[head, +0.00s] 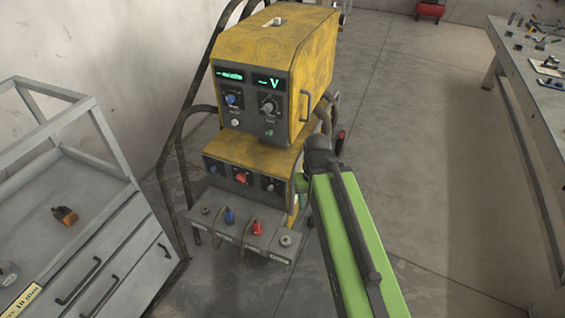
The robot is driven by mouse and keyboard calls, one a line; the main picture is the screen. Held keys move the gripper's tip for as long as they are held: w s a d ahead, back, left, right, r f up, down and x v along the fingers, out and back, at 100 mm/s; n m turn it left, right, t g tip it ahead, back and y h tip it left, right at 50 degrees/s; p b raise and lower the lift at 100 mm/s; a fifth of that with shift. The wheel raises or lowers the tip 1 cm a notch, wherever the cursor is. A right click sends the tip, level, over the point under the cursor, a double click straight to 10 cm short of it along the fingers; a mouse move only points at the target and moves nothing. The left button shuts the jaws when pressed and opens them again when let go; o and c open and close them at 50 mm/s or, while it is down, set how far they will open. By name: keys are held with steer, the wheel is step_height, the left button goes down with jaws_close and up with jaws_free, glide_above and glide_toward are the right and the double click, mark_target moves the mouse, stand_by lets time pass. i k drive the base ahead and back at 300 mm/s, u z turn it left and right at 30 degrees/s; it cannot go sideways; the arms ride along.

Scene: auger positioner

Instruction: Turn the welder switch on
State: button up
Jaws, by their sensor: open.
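The welder (262,60) is a worn yellow and grey machine on a cart in the middle of the head view. Its upper panel has two lit green displays, a blue knob (232,99) and a dark dial (268,104).
A grey drawer cabinet (118,232) with an orange object (65,215) on it stands at the left. Blue and red cable plugs sit on the welder's front ledge (205,218). A workbench (508,60) with tools is at the right. The floor between is clear.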

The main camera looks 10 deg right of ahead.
mark_target(241, 178)
steer(key=k, duration=1.15)
steer(key=u, duration=0.75)
steer(key=i, duration=1.5)
steer(key=u, duration=0.8)
